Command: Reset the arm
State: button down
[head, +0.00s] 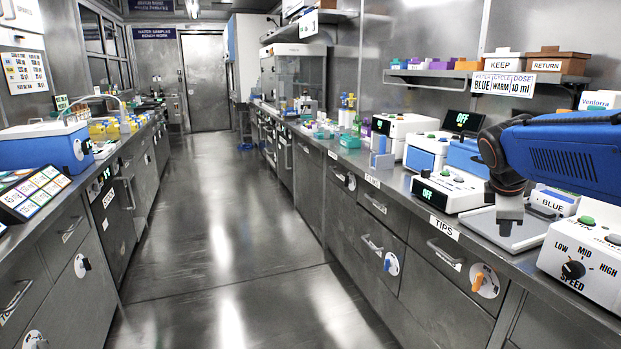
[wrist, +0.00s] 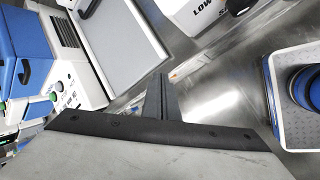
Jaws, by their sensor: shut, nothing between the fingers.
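My blue arm (head: 570,155) reaches in from the right side of the head view, over the right-hand bench. Its dark wrist joint bends down to my gripper (head: 510,222), which hangs pointing down at a flat grey panel (head: 535,232) on the bench. Whether the tip touches the panel cannot be told from the head view. In the wrist view my gripper (wrist: 160,80) is shut, with its two fingers together and nothing between them. The grey panel also shows in the wrist view (wrist: 118,38), ahead and to the left of the fingers.
A white speed-dial device (head: 585,262) stands right of the panel, and a white box with a green "OFF" display (head: 448,190) stands left of it. A shelf (head: 480,75) with labelled boxes hangs above. The aisle floor (head: 225,230) is clear between both benches.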

jog(key=s+a+f+m+y, duration=0.2)
jog(key=s+a+f+m, duration=0.4)
jog(key=s, duration=0.5)
jog(key=s+a+f+m+y, duration=0.3)
jog(key=s+a+f+m, duration=0.3)
jog(key=s+a, duration=0.4)
jog(key=shift+s+f+t, duration=0.3)
jog(key=shift+s+f, duration=0.55)
jog(key=shift+f, duration=0.05)
